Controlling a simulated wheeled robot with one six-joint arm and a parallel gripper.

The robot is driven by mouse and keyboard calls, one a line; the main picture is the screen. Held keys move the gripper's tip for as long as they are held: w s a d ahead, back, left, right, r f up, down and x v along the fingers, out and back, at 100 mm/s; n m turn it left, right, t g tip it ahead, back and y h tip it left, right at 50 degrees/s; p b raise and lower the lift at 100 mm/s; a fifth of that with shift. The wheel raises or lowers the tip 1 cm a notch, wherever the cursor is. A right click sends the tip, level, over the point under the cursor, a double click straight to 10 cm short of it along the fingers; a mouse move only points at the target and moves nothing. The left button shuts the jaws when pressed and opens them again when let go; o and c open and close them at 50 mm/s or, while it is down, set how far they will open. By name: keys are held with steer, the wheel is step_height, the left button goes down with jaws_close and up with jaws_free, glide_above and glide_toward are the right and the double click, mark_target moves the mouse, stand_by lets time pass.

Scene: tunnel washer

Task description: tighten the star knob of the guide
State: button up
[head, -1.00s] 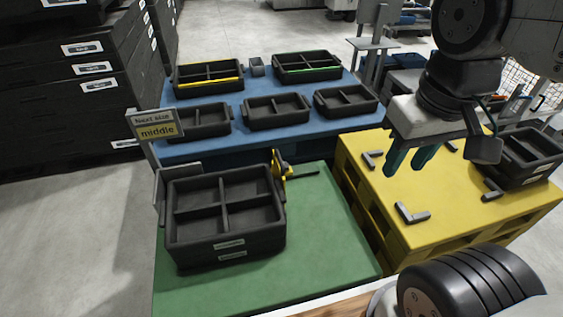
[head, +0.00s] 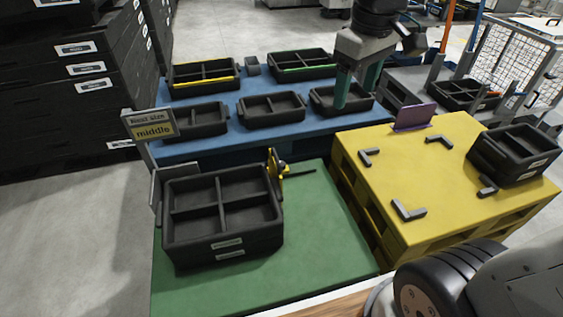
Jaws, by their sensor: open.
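The guide (head: 274,166) is a small yellow upright piece on the green table, against the right back corner of the stacked black trays (head: 222,214). A small dark knob (head: 283,169) shows on its right side, with a thin dark rod pointing right. Its star shape and how tight it sits are too small to tell. My gripper (head: 356,98) has teal fingers, spread apart and empty. It hangs over the right black tray in the front row of the blue table, above and to the right of the guide and apart from it.
Several black trays stand on the blue table (head: 222,146). The yellow pallet (head: 425,185) carries dark corner brackets, a purple plate (head: 413,118) and a black bin (head: 516,155).

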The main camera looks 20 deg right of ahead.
steer(key=w+f+n, duration=0.2)
steer(key=w, duration=0.6)
steer(key=w+f+n, duration=0.3)
steer(key=w, duration=0.5)
steer(key=n+g, duration=0.1)
steer(key=n, duration=1.2)
glide_above(281, 161)
steer(key=s, duration=0.1)
step_height(281, 161, down, 46)
steer(key=shift+s+a+r, duration=0.1)
steer(key=shift+s+a, duration=0.05)
step_height(281, 161, down, 8)
steer(key=shift+f, duration=0.1)
steer(key=c, duration=1)
